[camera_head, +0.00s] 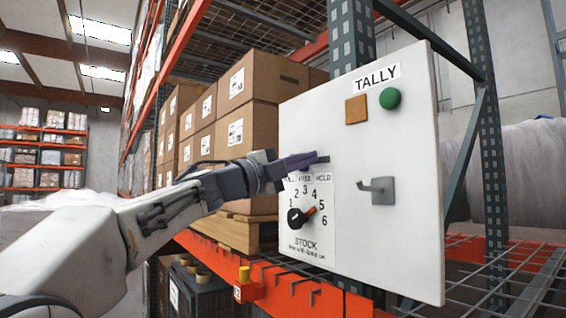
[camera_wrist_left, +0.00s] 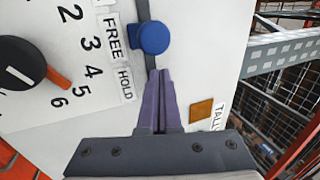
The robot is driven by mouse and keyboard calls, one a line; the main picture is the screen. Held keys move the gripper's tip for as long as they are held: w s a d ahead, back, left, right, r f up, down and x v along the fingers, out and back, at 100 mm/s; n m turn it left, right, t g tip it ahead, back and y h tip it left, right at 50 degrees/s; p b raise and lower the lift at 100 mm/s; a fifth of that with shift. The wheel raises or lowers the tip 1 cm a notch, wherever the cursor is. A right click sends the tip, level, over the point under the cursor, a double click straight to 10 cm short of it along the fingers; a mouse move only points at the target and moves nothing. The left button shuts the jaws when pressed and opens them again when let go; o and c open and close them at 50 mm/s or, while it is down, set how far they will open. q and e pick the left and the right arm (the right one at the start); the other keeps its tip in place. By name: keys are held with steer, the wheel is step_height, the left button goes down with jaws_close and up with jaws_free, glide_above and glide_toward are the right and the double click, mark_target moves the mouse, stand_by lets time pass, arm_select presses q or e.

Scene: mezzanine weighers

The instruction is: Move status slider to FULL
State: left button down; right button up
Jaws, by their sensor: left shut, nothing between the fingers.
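A white panel (camera_head: 345,220) carries a dark slider slot (camera_head: 324,160) with labels FREE and HOLD; a third label at the far end is cut off or covered. In the left wrist view, the round blue slider knob (camera_wrist_left: 154,38) sits on the slot (camera_wrist_left: 151,63) beside the FREE label (camera_wrist_left: 112,36). In the head view my left gripper hides the knob. My left gripper (camera_head: 314,160) is shut and empty at the slot. In the wrist view its purple fingertips (camera_wrist_left: 160,75) are just on the HOLD side of the knob; I cannot tell if they touch it. My right gripper is out of view.
The panel also bears a STOCK dial (camera_head: 301,217) below the slot, a grey hook (camera_head: 380,190), an orange square (camera_head: 356,110) and a green button (camera_head: 390,98). Cardboard boxes (camera_head: 250,93) stand behind on the left. A blue-grey rack post (camera_head: 350,35) rises behind the panel.

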arm_select(q)
steer(key=shift+w+a+p, duration=0.55)
steer(key=shift+w+a, duration=0.15)
steer(key=shift+w, duration=0.25)
steer(key=shift+w+a+p, duration=0.55)
steer(key=shift+w+a, duration=0.1)
steer(key=shift+w, duration=0.25)
steer(key=shift+w+a, duration=0.9)
steer(key=shift+w, duration=0.3)
steer(key=shift+s+d, duration=0.1)
steer(key=shift+s+d+b, duration=0.35)
steer(key=shift+s+b, duration=0.1)
steer(key=shift+s, duration=0.1)
steer(key=s+a+b, duration=0.3)
steer(key=s+a, duration=0.2)
steer(key=a, duration=0.3)
steer(key=shift+s, duration=0.4)
